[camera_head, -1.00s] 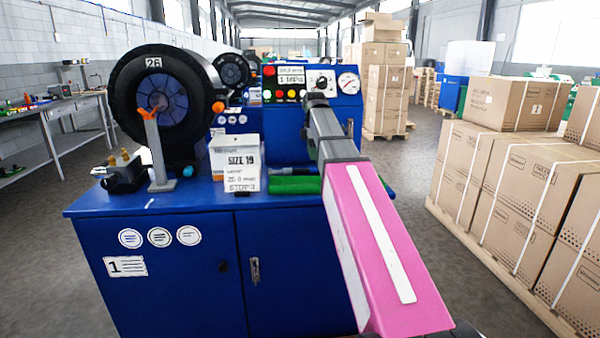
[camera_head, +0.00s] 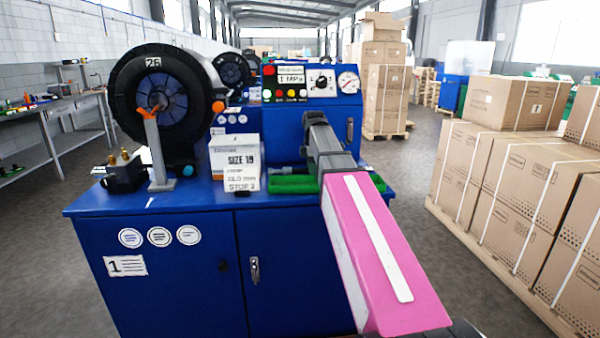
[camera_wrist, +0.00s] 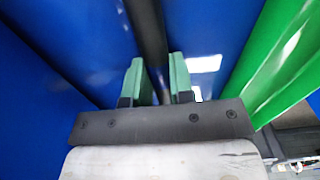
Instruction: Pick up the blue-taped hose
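My gripper (camera_wrist: 159,82) shows in the wrist view with two green fingertips standing apart. A dark, narrow, tube-like thing (camera_wrist: 150,30) runs down the picture and passes between or just beyond the fingers. In the head view my pink and grey arm reaches over the right part of the blue bench (camera_head: 160,199), and my fingers are hidden there. A small grey piece (camera_head: 283,171) shows by the green holder (camera_head: 290,185), partly covered.
A white "SIZE 19" sign (camera_head: 243,172) stands left of my arm. A black round crimper head (camera_head: 165,95) marked 26 and a grey stand (camera_head: 157,150) are further left. The control panel (camera_head: 305,83) is behind my arm. Cardboard boxes (camera_head: 520,190) stand at right.

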